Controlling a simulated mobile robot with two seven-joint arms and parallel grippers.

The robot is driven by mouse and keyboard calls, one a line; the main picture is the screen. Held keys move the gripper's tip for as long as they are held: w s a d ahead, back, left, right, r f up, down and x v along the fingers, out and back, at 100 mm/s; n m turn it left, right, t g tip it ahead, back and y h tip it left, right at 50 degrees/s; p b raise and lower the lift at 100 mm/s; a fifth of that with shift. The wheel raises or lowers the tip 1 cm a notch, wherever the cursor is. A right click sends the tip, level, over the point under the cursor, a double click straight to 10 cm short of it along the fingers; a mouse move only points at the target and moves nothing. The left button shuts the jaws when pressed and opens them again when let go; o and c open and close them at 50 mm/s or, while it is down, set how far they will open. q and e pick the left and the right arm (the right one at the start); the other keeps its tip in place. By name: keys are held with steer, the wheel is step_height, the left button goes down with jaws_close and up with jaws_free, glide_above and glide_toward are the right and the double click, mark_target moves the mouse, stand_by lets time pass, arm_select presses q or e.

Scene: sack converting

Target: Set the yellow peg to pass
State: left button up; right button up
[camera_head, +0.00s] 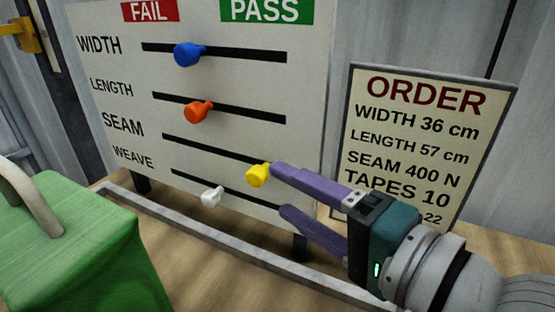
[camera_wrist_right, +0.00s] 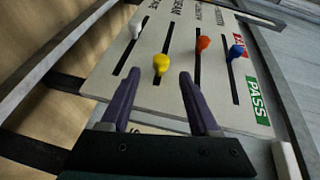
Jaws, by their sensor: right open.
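The yellow peg (camera_head: 258,175) sticks out of the SEAM slot of a white board (camera_head: 225,100), toward the right part of that slot. It also shows in the wrist view (camera_wrist_right: 161,63). My right gripper (camera_head: 279,189) is open, with its purple fingers reaching from the right. In the head view its upper fingertip is right beside the peg; I cannot tell if they touch. In the wrist view the peg is between and just beyond the tips of my right gripper (camera_wrist_right: 159,73). The red FAIL label (camera_head: 150,11) is at the board's upper left, the green PASS label (camera_head: 266,11) at its upper right.
A blue peg (camera_head: 188,54), an orange peg (camera_head: 199,111) and a white peg (camera_head: 211,195) stand in the other slots. An order sign (camera_head: 425,125) is behind my right arm. A green case (camera_head: 80,250) is at lower left. A grey rail (camera_head: 230,245) runs before the board.

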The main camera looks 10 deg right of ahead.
steer(key=shift+v, duration=1.7)
steer(key=s+d+n+g+h+p, duration=0.2)
steer(key=s+d+n+g+h, duration=0.15)
steer(key=s, duration=0.25)
steer(key=s+d+f+n+g+h+p, duration=0.1)
steer(key=s+d+n+g+h+p, duration=0.15)
steer(key=s+n, duration=0.25)
steer(key=s+d+n+g+h+p, duration=0.2)
steer(key=s+d+n+g, duration=0.15)
steer(key=s, duration=0.25)
step_height(320, 180, up, 38)
steer(key=g+p, duration=0.1)
steer(key=p, duration=3.6)
steer(key=shift+s+n, duration=0.3)
steer(key=shift+f, duration=0.2)
